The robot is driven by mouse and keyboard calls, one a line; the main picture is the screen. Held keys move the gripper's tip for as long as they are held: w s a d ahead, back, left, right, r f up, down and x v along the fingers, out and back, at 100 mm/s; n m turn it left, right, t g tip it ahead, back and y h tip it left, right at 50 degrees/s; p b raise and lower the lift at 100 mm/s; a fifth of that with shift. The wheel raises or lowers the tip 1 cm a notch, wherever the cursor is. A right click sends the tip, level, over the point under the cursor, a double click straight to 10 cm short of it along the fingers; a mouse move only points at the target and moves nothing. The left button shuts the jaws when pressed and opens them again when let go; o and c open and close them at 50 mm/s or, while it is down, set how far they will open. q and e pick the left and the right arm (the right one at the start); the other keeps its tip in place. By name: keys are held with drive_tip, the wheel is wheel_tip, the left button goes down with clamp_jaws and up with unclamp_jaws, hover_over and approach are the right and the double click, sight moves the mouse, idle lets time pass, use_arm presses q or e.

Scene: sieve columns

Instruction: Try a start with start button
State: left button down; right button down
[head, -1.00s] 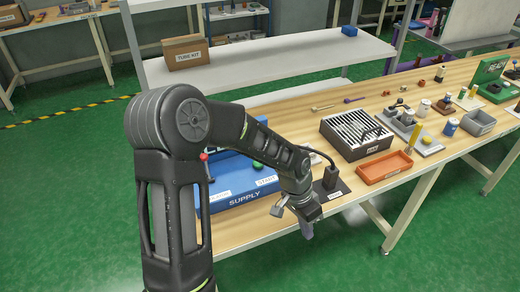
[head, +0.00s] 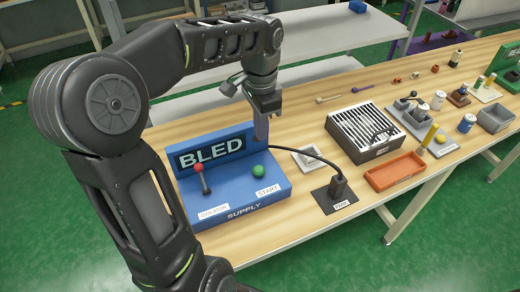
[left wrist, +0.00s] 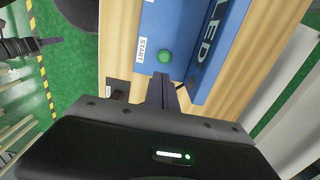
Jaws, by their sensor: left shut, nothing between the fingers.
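The green start button (head: 258,171) sits on the blue supply box (head: 235,204), beside a white START label. It also shows in the left wrist view (left wrist: 165,56), just beyond my fingertips. The box has an upright panel (head: 215,152) reading BLED and a red-tipped lever (head: 199,170) at its left, by a label that seems to read ISOLATOR. My left gripper (head: 262,138) is shut and empty. It points down above and behind the button, near the right end of the panel, apart from the button. My right gripper is not in view.
A black plug (head: 338,187) with a cable stands right of the box, and a small white-and-grey plate (head: 309,159) lies behind it. A grilled box (head: 364,129) and an orange tray (head: 394,170) stand further right. The wooden table (head: 300,220) is bare around the box's front right.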

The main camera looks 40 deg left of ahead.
sight(261, 172)
use_arm(q)
wheel_tip(261, 172, down, 14)
drive_tip(key=shift+r+p, duration=0.1)
drive_tip(key=shift+p, duration=0.8)
